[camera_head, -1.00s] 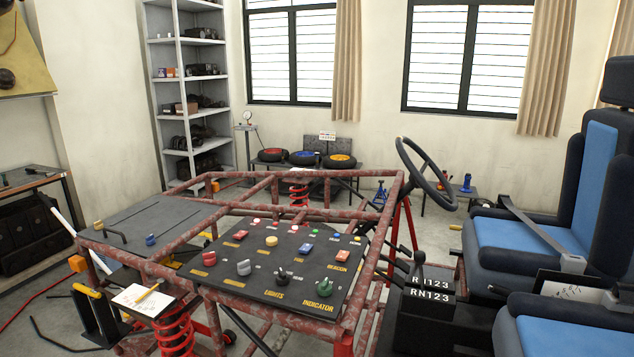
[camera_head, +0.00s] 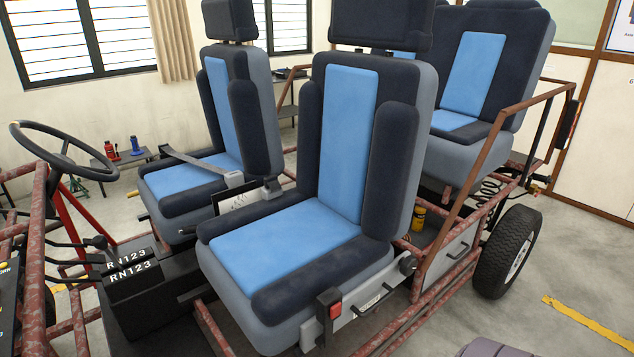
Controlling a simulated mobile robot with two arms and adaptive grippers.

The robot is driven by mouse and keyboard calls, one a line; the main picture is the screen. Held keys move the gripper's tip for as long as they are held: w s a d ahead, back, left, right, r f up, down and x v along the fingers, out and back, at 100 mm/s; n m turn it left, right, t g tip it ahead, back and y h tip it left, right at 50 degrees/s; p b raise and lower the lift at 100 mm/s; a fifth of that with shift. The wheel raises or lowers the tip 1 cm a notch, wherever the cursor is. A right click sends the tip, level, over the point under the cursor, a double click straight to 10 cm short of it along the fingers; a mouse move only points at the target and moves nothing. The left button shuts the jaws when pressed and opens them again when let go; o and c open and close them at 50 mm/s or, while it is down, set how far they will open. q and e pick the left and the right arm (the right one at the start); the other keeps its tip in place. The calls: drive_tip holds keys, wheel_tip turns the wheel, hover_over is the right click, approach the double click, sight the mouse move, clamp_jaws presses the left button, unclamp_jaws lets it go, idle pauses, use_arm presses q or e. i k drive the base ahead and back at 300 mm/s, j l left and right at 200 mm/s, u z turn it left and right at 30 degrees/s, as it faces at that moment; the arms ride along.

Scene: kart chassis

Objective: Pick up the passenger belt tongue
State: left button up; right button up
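The near seat (camera_head: 290,240), blue and dark navy, stands in the middle of the head view. A black buckle-like part with a red button (camera_head: 335,310) is at its front lower side. A dark round fitting (camera_head: 407,263) sits low by its backrest. I cannot make out a belt tongue on this seat. On the far seat (camera_head: 190,180), behind the steering wheel, a grey strap (camera_head: 195,162) runs across to a light grey piece (camera_head: 234,179) at its near side. Neither of my grippers shows.
The steering wheel (camera_head: 62,150) and a black box marked RN123 (camera_head: 135,275) are at the left. Red tube frame (camera_head: 430,290) runs along the near seat's right side. A rear wheel (camera_head: 508,252) stands at the right.

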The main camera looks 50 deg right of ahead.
sight(271, 181)
drive_tip(key=z, duration=1.2)
